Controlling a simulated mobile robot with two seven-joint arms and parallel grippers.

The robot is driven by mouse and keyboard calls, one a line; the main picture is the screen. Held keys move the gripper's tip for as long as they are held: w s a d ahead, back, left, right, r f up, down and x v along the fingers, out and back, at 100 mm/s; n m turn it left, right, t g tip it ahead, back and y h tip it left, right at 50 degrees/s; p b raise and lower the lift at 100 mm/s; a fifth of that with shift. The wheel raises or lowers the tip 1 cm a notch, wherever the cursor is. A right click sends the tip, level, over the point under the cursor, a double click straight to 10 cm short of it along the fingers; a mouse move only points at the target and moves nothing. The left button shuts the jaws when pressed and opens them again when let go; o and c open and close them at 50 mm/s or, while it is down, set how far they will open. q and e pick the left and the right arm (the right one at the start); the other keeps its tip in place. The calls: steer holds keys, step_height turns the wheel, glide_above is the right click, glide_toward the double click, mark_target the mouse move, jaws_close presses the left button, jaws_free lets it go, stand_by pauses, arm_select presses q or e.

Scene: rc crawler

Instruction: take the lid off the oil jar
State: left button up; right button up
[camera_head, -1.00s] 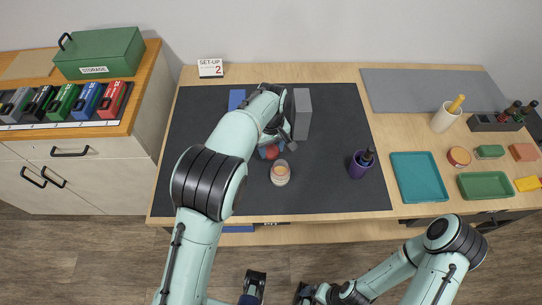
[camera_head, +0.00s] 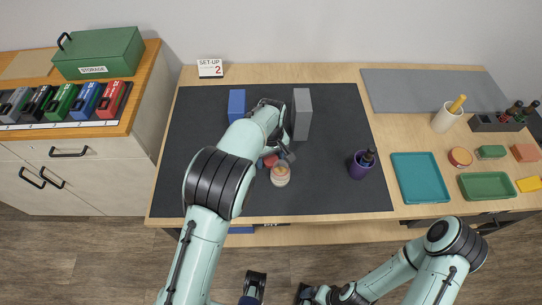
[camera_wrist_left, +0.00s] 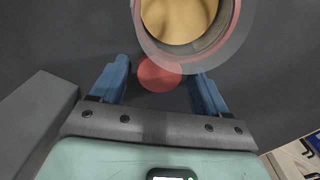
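The oil jar (camera_head: 280,177) stands on the dark mat, a small round jar with a pale pinkish rim. In the left wrist view the jar (camera_wrist_left: 180,20) shows at the top edge, with yellowish contents inside a clear, red-edged ring. A red round piece (camera_wrist_left: 158,75) lies at the ring's near edge; I cannot tell whether it is the lid's knob. My left gripper (camera_wrist_left: 162,78) is open, its blue fingers on either side of the red piece with small gaps. In the head view the left gripper (camera_head: 275,158) is just behind the jar. My right gripper (camera_head: 305,293) is low, away from the table, its fingers unclear.
A grey block (camera_head: 302,115) stands close right of my left gripper, and a blue block (camera_head: 237,105) behind left. A purple cup (camera_head: 361,165) stands on the mat further right. A teal tray (camera_head: 419,178) lies on the table beyond. The mat's front is clear.

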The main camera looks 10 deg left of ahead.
mark_target(271, 160)
arm_select(q)
step_height(271, 160, up, 12)
steer(key=p, duration=0.2)
steer(key=shift+r, duration=0.2)
stand_by(0.3)
